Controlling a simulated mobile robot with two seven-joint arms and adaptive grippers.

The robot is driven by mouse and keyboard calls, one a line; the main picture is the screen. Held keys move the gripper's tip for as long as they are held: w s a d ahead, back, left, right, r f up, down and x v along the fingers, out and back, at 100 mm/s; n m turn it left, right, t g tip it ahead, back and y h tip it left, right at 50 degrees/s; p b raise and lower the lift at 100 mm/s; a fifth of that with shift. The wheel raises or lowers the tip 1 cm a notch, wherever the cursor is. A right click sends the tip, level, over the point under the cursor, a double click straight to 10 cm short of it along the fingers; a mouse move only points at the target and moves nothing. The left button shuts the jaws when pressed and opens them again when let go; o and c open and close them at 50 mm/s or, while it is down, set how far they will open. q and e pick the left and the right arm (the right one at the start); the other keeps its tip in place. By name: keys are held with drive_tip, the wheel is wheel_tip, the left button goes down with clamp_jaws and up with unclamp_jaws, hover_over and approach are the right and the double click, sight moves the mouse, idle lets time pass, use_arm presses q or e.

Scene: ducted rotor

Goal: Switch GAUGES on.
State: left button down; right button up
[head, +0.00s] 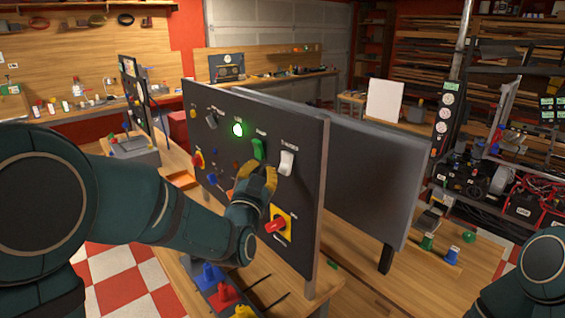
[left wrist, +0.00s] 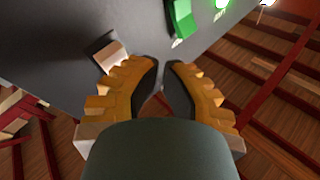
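The GAUGES switch is a white rocker (head: 287,162) under its label, at the upper right of the dark upright control panel (head: 228,170). It also shows in the left wrist view (left wrist: 112,56), left of the fingertips. I cannot tell for sure which way it is tipped. My left gripper (head: 268,172) has yellow fingers and is in front of the panel, below and left of the white rocker, apparently apart from it. In the left wrist view its fingertips (left wrist: 164,65) are nearly together with nothing between them. My right gripper is out of view; only part of that arm shows.
A green rocker (head: 258,148) and a lit green lamp (head: 238,129) are left of the white rocker. A red knob on a yellow plate (head: 281,222) sits below. A grey board (head: 370,170) stands behind the panel. Coloured parts (head: 222,295) lie on the bench in front.

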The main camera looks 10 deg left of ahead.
use_arm(q)
drive_tip(key=shift+s+a+f+b, duration=0.4)
drive_tip(key=shift+s+a, duration=0.1)
drive_tip(key=shift+s, duration=0.1)
drive_tip(key=shift+s+a+f+b, duration=0.35)
drive_tip(key=shift+s+a, duration=0.1)
drive_tip(key=shift+s, duration=0.15)
